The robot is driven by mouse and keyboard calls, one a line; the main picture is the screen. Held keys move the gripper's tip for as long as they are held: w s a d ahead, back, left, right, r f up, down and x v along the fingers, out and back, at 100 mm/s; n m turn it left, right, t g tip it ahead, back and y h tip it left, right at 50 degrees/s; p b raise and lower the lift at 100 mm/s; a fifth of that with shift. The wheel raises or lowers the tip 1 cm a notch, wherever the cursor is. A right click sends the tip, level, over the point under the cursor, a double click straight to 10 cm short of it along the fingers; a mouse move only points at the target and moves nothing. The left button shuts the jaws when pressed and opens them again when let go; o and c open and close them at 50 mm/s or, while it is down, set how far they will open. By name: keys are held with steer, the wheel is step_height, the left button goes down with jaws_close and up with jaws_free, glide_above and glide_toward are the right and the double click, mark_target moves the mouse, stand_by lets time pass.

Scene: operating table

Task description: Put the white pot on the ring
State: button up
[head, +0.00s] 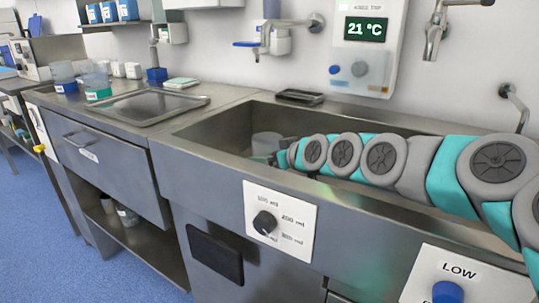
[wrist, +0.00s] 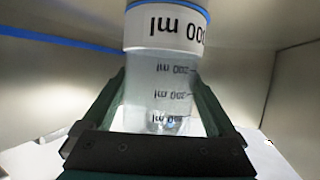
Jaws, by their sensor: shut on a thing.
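A clear pot with a wide white band (wrist: 165,28) and a blue edge stands between the fingers of my gripper (wrist: 163,78) in the wrist view. The fingers are shut on its sides. Volume marks on it read upside down. In the head view, a translucent pot (head: 267,143) shows low in the sink at its left end, in front of my gripper (head: 283,158), which is mostly hidden by my arm. I cannot make out a ring in either view.
The steel sink (head: 215,150) has high walls around the pot. Clear pots with blue (head: 65,76) and green (head: 97,93) bands stand on the left counter, by a shallow tray (head: 150,105). A dial (head: 265,222) and a blue knob (head: 447,292) are on the front.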

steer(key=shift+f, duration=0.15)
steer(key=o, duration=1.1)
steer(key=shift+c, duration=0.2)
steer(key=shift+w+r, duration=0.1)
steer(key=shift+r, duration=0.3)
steer(key=shift+s+d, duration=0.25)
steer(key=shift+s, duration=0.05)
steer(key=b+v, duration=0.2)
steer(key=v, duration=0.9)
